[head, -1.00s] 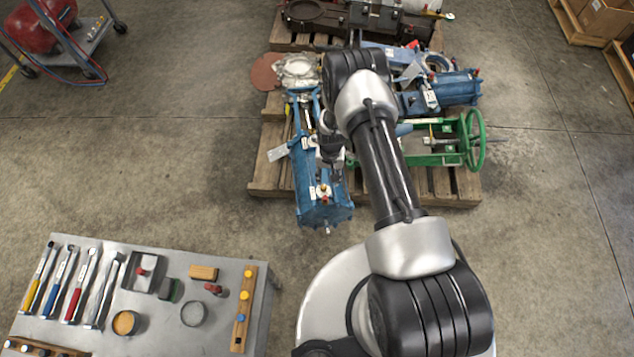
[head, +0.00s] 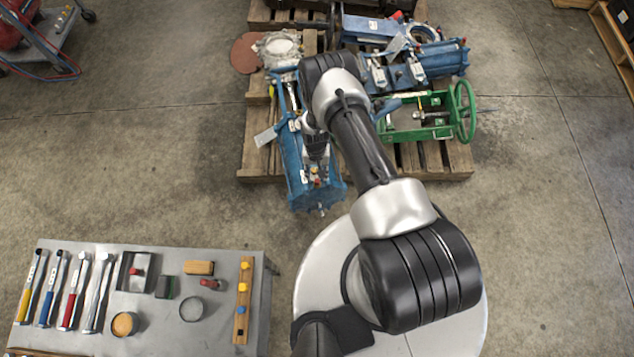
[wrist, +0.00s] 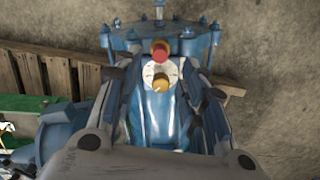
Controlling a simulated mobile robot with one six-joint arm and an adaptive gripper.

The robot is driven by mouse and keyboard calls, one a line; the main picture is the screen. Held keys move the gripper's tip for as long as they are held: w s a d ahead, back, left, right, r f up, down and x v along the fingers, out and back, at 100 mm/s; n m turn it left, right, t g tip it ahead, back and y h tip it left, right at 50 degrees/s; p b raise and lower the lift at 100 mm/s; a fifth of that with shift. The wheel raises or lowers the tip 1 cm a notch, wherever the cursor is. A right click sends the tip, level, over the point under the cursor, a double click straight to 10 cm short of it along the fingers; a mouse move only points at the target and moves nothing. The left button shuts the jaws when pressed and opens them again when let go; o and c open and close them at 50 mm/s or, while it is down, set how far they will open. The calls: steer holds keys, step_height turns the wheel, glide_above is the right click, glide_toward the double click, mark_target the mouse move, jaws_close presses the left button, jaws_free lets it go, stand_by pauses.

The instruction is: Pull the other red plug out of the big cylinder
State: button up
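The big blue cylinder (head: 320,196) lies on the pallet, its near end past the pallet's front edge. In the wrist view the cylinder's bolted end (wrist: 190,46) is at the top. A red plug (wrist: 160,50) stands on the cylinder near that end, with a brass-yellow fitting (wrist: 161,84) beside it on a pale round patch. The red plug also shows small in the head view (head: 317,183). My gripper (wrist: 160,78) is open, its fingers left and right of the fitting and plug, with nothing held between them. In the head view my gripper (head: 316,158) is just above the cylinder.
A green frame with a handwheel (head: 465,112) and a smaller blue cylinder (head: 440,60) share the pallet (head: 255,160). A grey bench (head: 180,330) at lower left holds wrenches, a small red part (head: 210,284) and tins. The floor between bench and pallet is clear.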

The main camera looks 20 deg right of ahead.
mark_target(317, 180)
steer(key=shift+s+f+b, duration=0.15)
steer(key=shift+f+b, duration=0.1)
steer(key=shift+f, duration=1.4)
steer(key=shift+s+f+b, duration=0.1)
steer(key=shift+f+b, duration=0.15)
steer(key=shift+f, duration=1.4)
steer(key=shift+c, duration=0.2)
jaws_close()
steer(key=shift+r, duration=0.1)
steer(key=shift+w+r+p, duration=0.15)
steer(key=shift+r+p, duration=0.7)
steer(key=shift+r, duration=0.65)
steer(key=shift+w+r+p, duration=0.1)
steer(key=shift+r+p, duration=0.75)
steer(key=shift+r, duration=0.6)
